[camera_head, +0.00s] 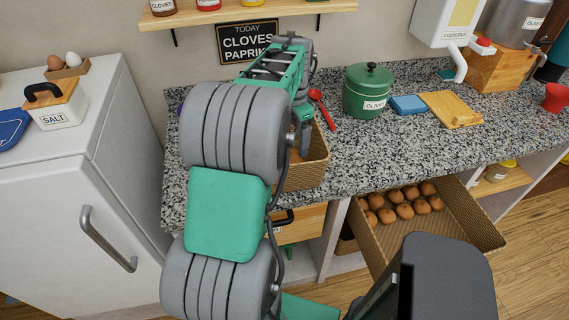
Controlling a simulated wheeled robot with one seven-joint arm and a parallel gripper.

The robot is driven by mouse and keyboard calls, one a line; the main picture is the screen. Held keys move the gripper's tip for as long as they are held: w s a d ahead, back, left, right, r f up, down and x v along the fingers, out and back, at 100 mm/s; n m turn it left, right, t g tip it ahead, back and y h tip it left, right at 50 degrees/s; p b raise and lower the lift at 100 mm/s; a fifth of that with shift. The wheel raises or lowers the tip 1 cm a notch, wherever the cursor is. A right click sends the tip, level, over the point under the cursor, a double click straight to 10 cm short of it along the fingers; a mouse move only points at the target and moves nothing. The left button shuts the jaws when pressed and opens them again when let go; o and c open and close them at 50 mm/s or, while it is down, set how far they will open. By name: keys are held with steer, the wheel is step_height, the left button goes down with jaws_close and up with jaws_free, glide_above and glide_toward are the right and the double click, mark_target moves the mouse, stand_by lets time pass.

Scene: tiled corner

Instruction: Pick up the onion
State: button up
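My arm fills the middle of the view and reaches over the speckled counter (345,155). My gripper (303,132) is at its far end, pointing down at a wicker basket (308,172) on the counter. Most of the gripper and the basket's inside are hidden behind my arm, so I cannot tell whether it is open or holds anything. No onion is clearly recognisable. A small purple thing (179,108) peeks out left of my arm at the counter's end. Several round brown items (405,204) lie in an open wicker drawer (462,215); their kind is unclear.
A red spoon (322,108), green olive pot (368,92), blue sponge (408,105) and wooden board (451,109) stand right of my gripper. A white fridge (75,190) with a salt box (58,108) is at left. A shelf (250,12) hangs above.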

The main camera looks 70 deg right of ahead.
mark_target(294, 152)
steer(key=f+p, duration=0.1)
steer(key=f, duration=0.2)
steer(key=f+p, duration=0.1)
steer(key=f, duration=0.3)
steer(key=shift+s+a+f, duration=0.15)
steer(key=shift+s+f, duration=0.05)
steer(key=shift+f, duration=0.05)
steer(key=shift+c, duration=0.3)
steer(key=c, duration=1.5)
